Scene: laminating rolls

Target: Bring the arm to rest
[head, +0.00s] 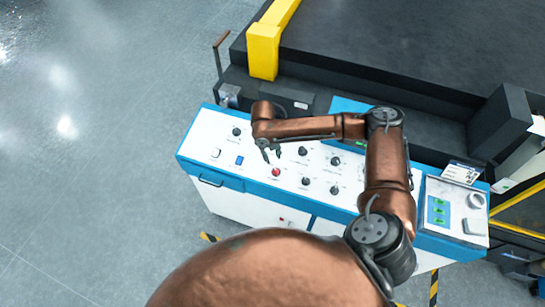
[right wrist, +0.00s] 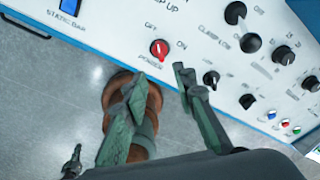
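My right arm reaches over a white and blue control panel (head: 232,165), with its gripper (head: 271,155) above the panel's left half. In the right wrist view the same gripper (right wrist: 161,80) has its two fingers spread apart with nothing held between them. A red power knob (right wrist: 159,49), marked OFF and ON, lies just beyond the fingertips, apparently not touched. In the head view the red knob (head: 276,172) is just below the gripper. My left gripper is not in view.
Several black knobs (right wrist: 250,42) and a blue switch (right wrist: 70,6) surround the red knob. A dark machine with a yellow post (head: 263,50) stands behind the panel. Open grey floor (head: 90,150) lies left.

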